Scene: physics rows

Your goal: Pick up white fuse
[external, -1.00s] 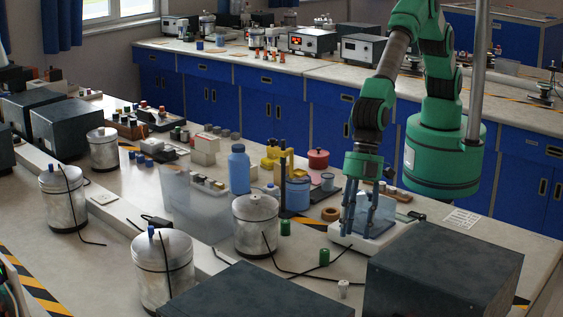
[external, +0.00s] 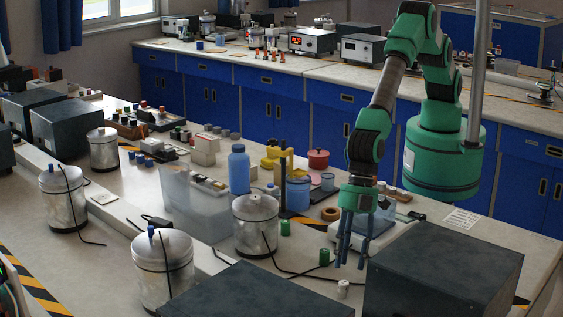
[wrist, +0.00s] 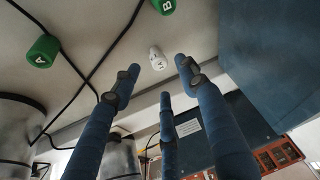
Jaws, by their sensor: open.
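The white fuse (external: 343,288) is a small white cylinder on the bench, just left of a large dark box. It also shows in the wrist view (wrist: 158,58), with small dark marks on it, ahead of the fingertips. My gripper (external: 350,263) is above and slightly behind the fuse in the external view, fingers pointing down. In the wrist view my gripper's three blue fingers (wrist: 157,80) are spread apart with nothing between them. The fuse is apart from the fingers.
Two green cylinders, marked A (wrist: 43,50) and B (wrist: 164,5), stand near the fuse. Black cables cross the bench. The large dark box (external: 445,265) is close on the right, another (external: 255,292) at front left. A metal canister (external: 256,225) stands left. A white-based device (external: 375,235) is behind.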

